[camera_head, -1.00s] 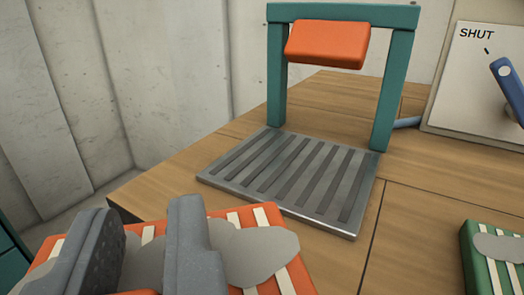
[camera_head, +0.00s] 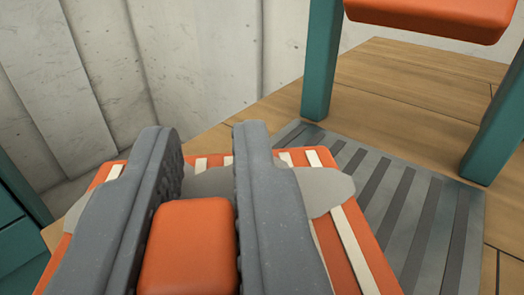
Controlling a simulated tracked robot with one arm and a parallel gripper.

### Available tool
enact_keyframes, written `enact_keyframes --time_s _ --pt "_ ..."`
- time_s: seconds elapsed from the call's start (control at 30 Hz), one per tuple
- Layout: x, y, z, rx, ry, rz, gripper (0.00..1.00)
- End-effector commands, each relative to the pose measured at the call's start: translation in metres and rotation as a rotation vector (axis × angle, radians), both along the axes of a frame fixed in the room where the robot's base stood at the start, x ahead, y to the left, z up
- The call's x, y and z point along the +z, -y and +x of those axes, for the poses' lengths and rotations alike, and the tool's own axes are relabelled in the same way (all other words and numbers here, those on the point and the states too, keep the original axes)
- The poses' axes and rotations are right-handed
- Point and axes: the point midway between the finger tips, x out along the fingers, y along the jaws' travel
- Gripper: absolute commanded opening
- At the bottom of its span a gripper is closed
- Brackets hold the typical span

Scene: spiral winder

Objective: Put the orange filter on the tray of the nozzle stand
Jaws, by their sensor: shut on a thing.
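The orange filter (camera_head: 372,262) is a flat orange block with pale stripes, a grey patch on top and an orange grip block (camera_head: 190,250). My gripper (camera_head: 205,160) is shut on that grip block, one grey finger on each side. The nozzle stand has teal posts (camera_head: 322,60) and an orange nozzle block (camera_head: 430,14) high between them. Its grey slatted tray (camera_head: 440,225) lies on the wooden bench. The filter covers the left part of the tray in view. I cannot tell whether it touches the tray or hangs above it.
The right teal post (camera_head: 500,125) stands at the right edge of the view. The wooden bench top (camera_head: 400,85) is bare behind the tray. A concrete wall (camera_head: 210,60) rises at the back left, and a teal cabinet (camera_head: 20,235) is at the lower left.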

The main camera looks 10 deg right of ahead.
Motion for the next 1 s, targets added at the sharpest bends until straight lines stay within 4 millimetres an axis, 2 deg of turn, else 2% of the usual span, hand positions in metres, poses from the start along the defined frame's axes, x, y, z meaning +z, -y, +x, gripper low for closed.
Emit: enact_keyframes --time_s 0.1,0.33,0.5,0.57,0.93,0.97,1.0 --pt "0.001 0.004 0.011 0.002 0.005 -0.003 0.0" --pt "-0.002 0.009 0.02 0.0 0.001 -0.002 0.0" --pt "-0.031 0.009 0.019 -0.001 0.0 0.0 0.0" --pt "-0.037 0.009 0.019 -0.001 0.001 0.0 0.0" --pt "-0.038 0.009 0.019 -0.001 0.001 -0.001 0.0" --pt "-0.038 0.009 0.019 0.0 0.001 -0.001 0.21" --pt "-0.038 0.009 0.019 0.0 0.001 -0.001 0.33"
